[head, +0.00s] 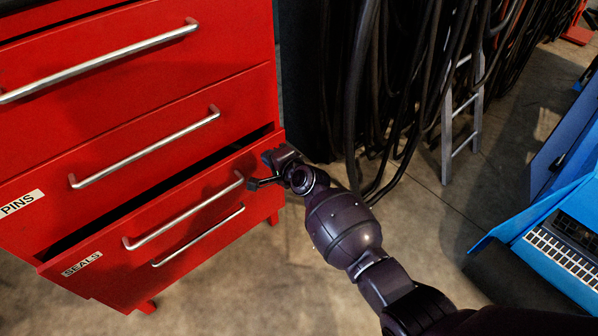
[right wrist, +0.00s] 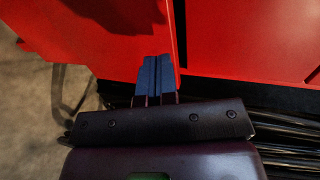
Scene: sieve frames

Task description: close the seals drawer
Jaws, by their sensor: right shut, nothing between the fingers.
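The seals drawer (head: 105,275) is the low red drawer with a "SEALS" label in the head view. It stands partly out, with a dark gap along its top edge. Its silver handle (head: 185,212) runs across the front, with a thinner bar below it. My right gripper (head: 254,184) is shut and empty, at the right end of the drawer front near the handle's end. In the right wrist view, its closed fingers (right wrist: 155,76) lie over a red panel beside a dark gap; I cannot tell whether they touch it. My left gripper is not in view.
The pins drawer (head: 150,150) above looks shut. Black hanging cables (head: 400,90) and a grey ladder (head: 462,115) stand right of the cabinet. A blue case (head: 560,215) is at the far right. The concrete floor (head: 430,215) between is mostly clear.

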